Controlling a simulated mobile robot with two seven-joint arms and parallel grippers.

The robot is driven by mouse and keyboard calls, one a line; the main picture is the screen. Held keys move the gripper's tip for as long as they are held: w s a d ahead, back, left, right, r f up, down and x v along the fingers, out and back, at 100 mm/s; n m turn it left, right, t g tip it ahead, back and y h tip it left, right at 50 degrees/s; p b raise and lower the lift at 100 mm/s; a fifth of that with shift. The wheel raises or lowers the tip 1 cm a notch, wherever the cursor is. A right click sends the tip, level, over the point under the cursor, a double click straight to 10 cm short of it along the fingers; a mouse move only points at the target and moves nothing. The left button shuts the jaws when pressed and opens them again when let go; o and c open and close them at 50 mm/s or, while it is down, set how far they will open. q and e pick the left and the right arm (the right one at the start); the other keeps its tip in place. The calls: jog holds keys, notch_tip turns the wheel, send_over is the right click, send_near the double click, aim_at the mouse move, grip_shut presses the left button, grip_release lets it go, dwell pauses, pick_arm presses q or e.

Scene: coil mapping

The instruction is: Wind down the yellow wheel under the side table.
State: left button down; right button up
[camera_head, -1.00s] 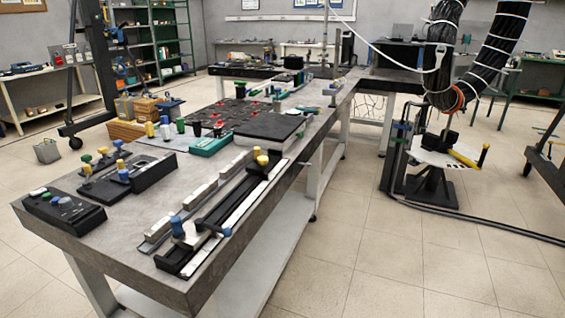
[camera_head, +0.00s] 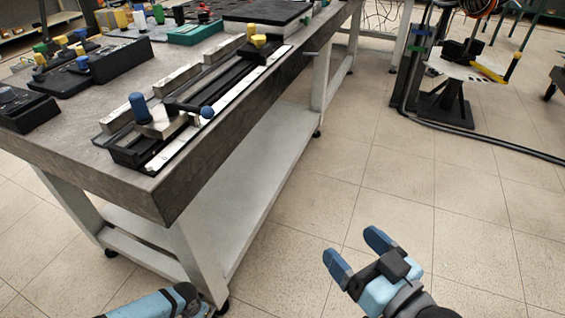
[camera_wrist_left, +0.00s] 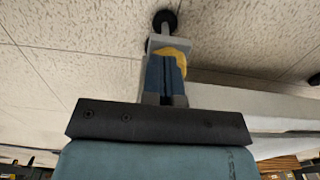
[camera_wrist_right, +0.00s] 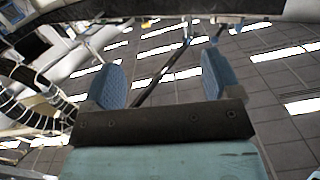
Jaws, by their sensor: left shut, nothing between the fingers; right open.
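The yellow wheel (camera_wrist_left: 182,58) shows in the left wrist view as a curved yellow edge, mostly hidden behind my left fingers, near a grey post above a black caster (camera_wrist_left: 165,20). In the head view the wheel cannot be made out. My left gripper (camera_wrist_left: 166,70) is shut, with its blue fingertips together in front of the wheel. Whether they touch it cannot be told. In the head view my left arm ends beside the front leg of the side table (camera_head: 175,205). My right gripper (camera_head: 357,251) is open and empty above the floor, right of the table.
The table's lower shelf (camera_head: 255,190) and front leg (camera_head: 195,255) are close to my left arm. A black stand with a white plate (camera_head: 458,70) and a cable (camera_head: 500,148) are at the back right. The floor around my right gripper is clear.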

pick_arm(q)
notch_tip(320, 180, down, 3)
jog(key=shift+a+f+b, duration=0.15)
jog(key=shift+f+b, duration=0.05)
jog(key=shift+b, duration=0.4)
pick_arm(e)
jog(key=shift+w+d+r+n+t, duration=0.1)
jog(key=shift+w+d+n+t, duration=0.3)
jog(key=shift+n, duration=0.3)
